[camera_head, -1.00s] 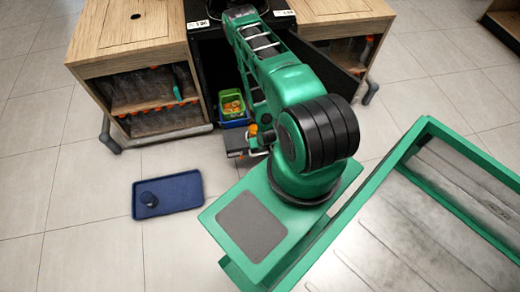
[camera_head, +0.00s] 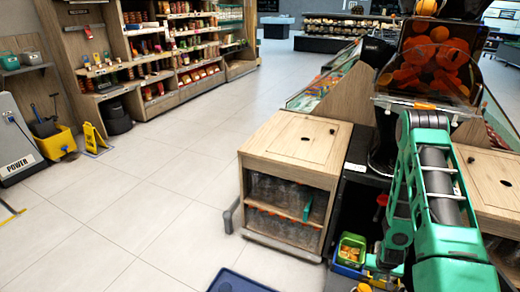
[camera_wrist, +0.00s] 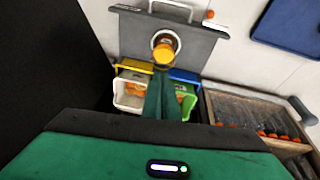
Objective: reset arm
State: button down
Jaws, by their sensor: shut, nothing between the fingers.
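My green arm (camera_head: 440,200) reaches forward and down at the right of the head view, in front of the orange juicer (camera_head: 432,70), whose clear window shows many oranges. My gripper (camera_wrist: 163,92) points away from the camera in the wrist view; its fingers are together with nothing between them. Beyond its tip, a bottle-like orange thing with a yellow top (camera_wrist: 165,50) stands at a round opening in a grey panel (camera_wrist: 200,42) with a handle. I cannot tell whether the tip touches anything. The gripper's end is not clear in the head view.
Bins with orange pieces lie close under the gripper: a white one (camera_wrist: 128,102) and a green one (camera_wrist: 188,103). A wooden cabinet (camera_head: 290,145) with clear bottles stands left of the juicer. A dark blue tray (camera_head: 236,282) lies on the floor. The floor further left is open, bordered by shelves.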

notch_tip(320, 180, up, 30)
jog(key=s+f+g, duration=0.1)
jog(key=s+g, duration=0.1)
jog(key=s+a+r, duration=0.3)
jog(key=s+r, duration=0.4)
jog(key=s+a+r+y, duration=0.1)
jog(key=s+a+r, duration=0.3)
jog(key=s+r, duration=0.3)
jog(key=s+a+r+m+y, duration=0.1)
jog(key=s+a+r, duration=0.2)
jog(key=s+r, duration=0.3)
jog(key=shift+s+a+r+g, duration=0.3)
jog(key=shift+s+a+r, duration=0.1)
jog(key=shift+s, duration=0.6)
jog(key=shift+w+d+f, duration=0.1)
jog(key=shift+w+f, duration=0.15)
jog(key=shift+w, duration=0.4)
